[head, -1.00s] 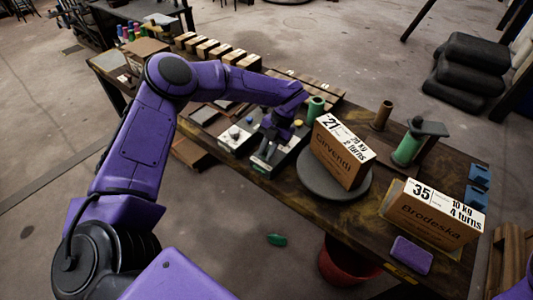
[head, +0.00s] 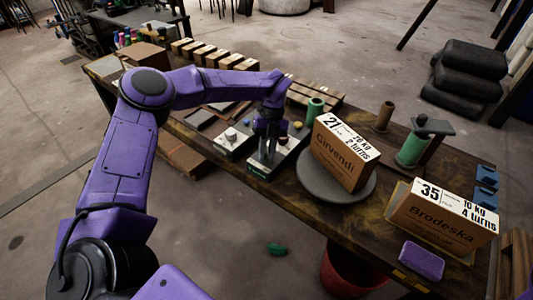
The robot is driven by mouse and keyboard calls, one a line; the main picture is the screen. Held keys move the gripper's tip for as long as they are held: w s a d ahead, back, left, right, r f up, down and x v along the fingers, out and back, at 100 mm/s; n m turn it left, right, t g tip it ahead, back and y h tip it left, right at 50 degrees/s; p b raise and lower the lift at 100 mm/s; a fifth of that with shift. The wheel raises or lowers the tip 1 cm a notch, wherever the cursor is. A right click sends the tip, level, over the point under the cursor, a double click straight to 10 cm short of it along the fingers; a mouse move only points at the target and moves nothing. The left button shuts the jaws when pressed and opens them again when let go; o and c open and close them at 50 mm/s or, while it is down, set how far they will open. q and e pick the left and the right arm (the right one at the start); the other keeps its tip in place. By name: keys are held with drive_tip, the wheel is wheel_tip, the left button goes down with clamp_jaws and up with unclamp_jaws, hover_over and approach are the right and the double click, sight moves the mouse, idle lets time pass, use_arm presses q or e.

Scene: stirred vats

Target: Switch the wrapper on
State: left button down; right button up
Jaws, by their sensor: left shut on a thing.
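The wrapper's dark control box (head: 286,152) with a pale front edge sits near the front of the bench, left of the grey round turntable (head: 318,187). A carton labelled 21 Girvendi (head: 340,158) stands on the turntable. My left gripper (head: 266,152) points down onto the control box, its fingers closed around a small control there. The fingers hide that control, so its position cannot be told. My right gripper is out of view.
A second carton, 35 Brodeska (head: 440,225), stands at the right with a purple block (head: 421,261) before it. A green roll (head: 412,150) stands behind. Another panel with knobs (head: 233,138) lies left of my gripper. A red bucket (head: 345,275) stands below the bench edge.

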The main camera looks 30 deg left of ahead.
use_arm(q)
drive_tip(key=shift+s+f, duration=0.1)
drive_tip(key=shift+f, duration=0.05)
idle(0.3)
drive_tip(key=c, duration=1.3)
unclamp_jaws()
drive_tip(key=shift+a, duration=0.1)
drive_tip(key=v, duration=1)
drive_tip(key=shift+w+a+r, duration=0.1)
drive_tip(key=shift+w+r, duration=0.1)
drive_tip(key=shift+w, duration=0.05)
